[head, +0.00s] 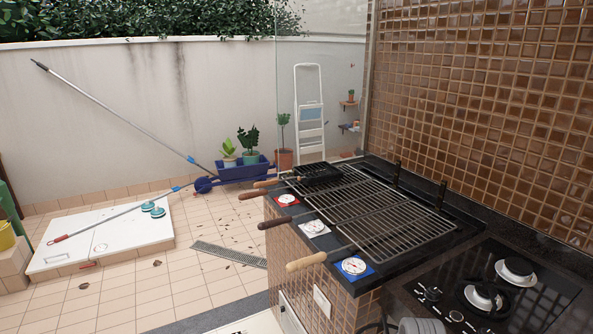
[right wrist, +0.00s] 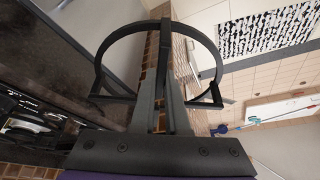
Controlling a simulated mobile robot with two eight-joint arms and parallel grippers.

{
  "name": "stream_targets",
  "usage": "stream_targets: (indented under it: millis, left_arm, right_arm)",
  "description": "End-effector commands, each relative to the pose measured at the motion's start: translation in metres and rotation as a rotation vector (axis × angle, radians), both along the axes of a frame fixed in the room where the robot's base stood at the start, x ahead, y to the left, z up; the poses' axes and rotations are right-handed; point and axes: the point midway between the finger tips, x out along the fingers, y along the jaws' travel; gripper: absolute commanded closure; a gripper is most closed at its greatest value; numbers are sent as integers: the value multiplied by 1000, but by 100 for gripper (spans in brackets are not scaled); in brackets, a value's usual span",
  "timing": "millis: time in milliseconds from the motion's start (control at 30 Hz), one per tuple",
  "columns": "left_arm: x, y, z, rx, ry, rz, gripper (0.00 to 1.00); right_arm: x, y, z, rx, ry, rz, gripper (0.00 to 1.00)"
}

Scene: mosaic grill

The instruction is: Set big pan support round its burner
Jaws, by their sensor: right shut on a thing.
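The black pan support (right wrist: 213,55), a ring with bars and feet, shows in the right wrist view. My right gripper (right wrist: 163,88) is shut on it, with the fingers along its middle bar. In the head view two burners stand on the black glass hob (head: 540,300) at the lower right: a farther burner (head: 516,269) and a nearer burner (head: 482,297), both with dark caps and pale bases. The support is apart from both burners. My right gripper cannot be made out in the head view, and my left gripper is not in view.
Control knobs (head: 432,293) sit on the hob left of the burners. The grill grate (head: 370,215) lies beyond it, with skewer handles (head: 305,262) sticking out over the counter's left edge. A brown tiled wall (head: 480,100) bounds the right side.

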Motion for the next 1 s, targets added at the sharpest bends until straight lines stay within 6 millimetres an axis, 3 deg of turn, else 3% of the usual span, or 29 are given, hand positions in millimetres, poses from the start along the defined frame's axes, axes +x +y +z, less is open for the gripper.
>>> stream_targets:
  millis: [33, 200, 367, 467, 667, 933, 1000]
  left_arm:
    - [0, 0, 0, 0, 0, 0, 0]
    - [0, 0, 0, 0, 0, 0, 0]
    - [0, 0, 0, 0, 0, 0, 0]
    - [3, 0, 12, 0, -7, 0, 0]
    - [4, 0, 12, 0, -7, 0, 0]
    - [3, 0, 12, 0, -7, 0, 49]
    - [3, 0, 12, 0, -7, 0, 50]
  right_arm:
    - [1, 12, -21, 1, 0, 20, 100]
    - [2, 40, -75, 1, 0, 63, 100]
    - [2, 56, -104, 1, 1, 86, 100]
    - [6, 54, -89, 0, -6, 83, 100]
    - [6, 54, -88, 0, -6, 82, 100]
    - [6, 54, -88, 0, -6, 82, 100]
    - [6, 54, -88, 0, -6, 82, 100]
